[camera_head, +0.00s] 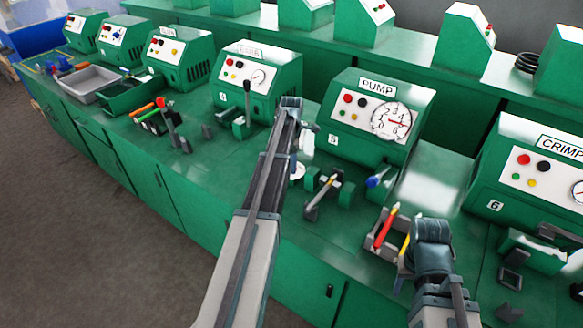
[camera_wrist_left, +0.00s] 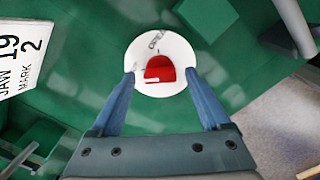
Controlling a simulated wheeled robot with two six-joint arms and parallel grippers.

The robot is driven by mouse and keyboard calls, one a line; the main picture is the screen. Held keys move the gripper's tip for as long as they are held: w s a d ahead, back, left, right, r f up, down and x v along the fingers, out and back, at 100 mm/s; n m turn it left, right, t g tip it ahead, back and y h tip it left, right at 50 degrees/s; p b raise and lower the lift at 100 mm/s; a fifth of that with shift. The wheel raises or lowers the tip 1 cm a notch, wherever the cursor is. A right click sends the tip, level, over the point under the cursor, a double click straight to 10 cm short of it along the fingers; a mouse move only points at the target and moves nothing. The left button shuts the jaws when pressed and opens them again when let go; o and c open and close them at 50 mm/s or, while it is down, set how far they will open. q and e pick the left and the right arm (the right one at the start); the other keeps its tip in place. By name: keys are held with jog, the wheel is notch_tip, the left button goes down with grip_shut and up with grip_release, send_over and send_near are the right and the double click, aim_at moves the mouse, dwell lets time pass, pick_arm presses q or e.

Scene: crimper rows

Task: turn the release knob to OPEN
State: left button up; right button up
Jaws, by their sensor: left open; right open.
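The release knob (camera_wrist_left: 159,69) is red and sits on a round white dial plate (camera_wrist_left: 180,50) in the left wrist view. Small lettering, hard to read, is on the plate above the knob. My left gripper (camera_wrist_left: 160,78) is open, with one blue finger on each side of the knob and a gap on both sides. In the head view, the plate (camera_head: 297,171) shows only partly beneath my left gripper (camera_head: 300,155), and the knob is hidden there. My right gripper (camera_head: 403,281) is open and empty, further right near a small holder.
A green PUMP unit (camera_head: 412,92) with a gauge stands behind. A lever fixture (camera_head: 322,197) is right of the dial, and a grey holder (camera_head: 374,235) with coloured tools lies near my right gripper. A white label (camera_wrist_left: 18,50) reads JAW 19 MARK 2.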

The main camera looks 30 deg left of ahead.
pick_arm(q)
grip_shut()
dwell(0.5)
jog(key=shift+m, duration=0.3)
jog(key=m, duration=1.3)
jog(key=shift+m, duration=2.3)
